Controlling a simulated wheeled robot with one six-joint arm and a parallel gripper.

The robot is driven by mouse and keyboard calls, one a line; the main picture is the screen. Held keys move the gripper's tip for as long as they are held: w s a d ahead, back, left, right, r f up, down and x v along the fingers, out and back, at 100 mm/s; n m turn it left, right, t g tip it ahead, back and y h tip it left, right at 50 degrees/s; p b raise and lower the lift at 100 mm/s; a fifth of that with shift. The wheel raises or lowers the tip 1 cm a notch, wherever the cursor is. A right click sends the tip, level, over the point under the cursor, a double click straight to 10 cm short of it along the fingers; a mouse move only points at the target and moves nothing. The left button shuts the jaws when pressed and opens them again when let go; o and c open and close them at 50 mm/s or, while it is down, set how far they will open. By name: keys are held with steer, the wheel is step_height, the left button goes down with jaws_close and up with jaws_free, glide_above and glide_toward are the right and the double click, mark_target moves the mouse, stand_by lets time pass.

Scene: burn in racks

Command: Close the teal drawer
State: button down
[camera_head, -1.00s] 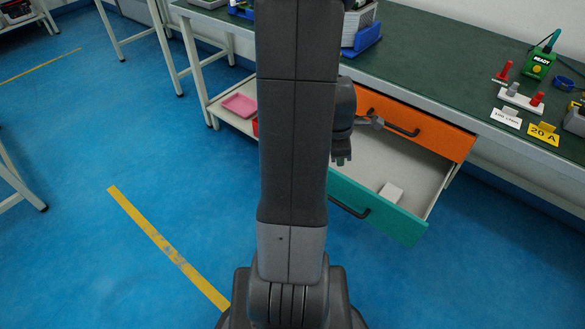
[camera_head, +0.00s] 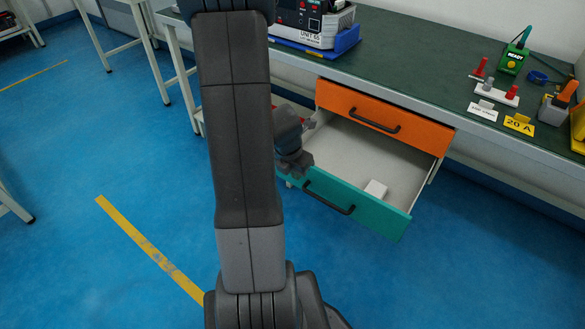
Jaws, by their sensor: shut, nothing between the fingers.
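The teal drawer (camera_head: 372,214) is pulled open below the bench, with its pale interior showing and a small white block (camera_head: 376,188) lying inside. Its dark bar handle (camera_head: 328,197) is on the front face. My gripper (camera_head: 301,168) is at the left end of the drawer, close to the top edge of the teal front, with its fingers shut and empty. I cannot tell whether it touches the drawer. My own arm hides part of the area to the left of the drawer.
The orange drawer (camera_head: 425,134) above is closed, with a dark handle (camera_head: 374,120). The green bench top (camera_head: 430,62) holds a tester unit (camera_head: 312,20) in a blue tray, a green device (camera_head: 513,58) and a yellow label (camera_head: 519,124). The blue floor in front is clear.

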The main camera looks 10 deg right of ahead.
steer(key=shift+w+d+f, duration=0.35)
steer(key=shift+w+d, duration=0.4)
steer(key=shift+d, duration=0.1)
steer(key=shift+w+d+f, duration=0.35)
steer(key=shift+w+d, duration=0.35)
steer(key=shift+d, duration=0.15)
steer(key=shift+r+p, duration=0.1)
steer(key=shift+p, duration=0.35)
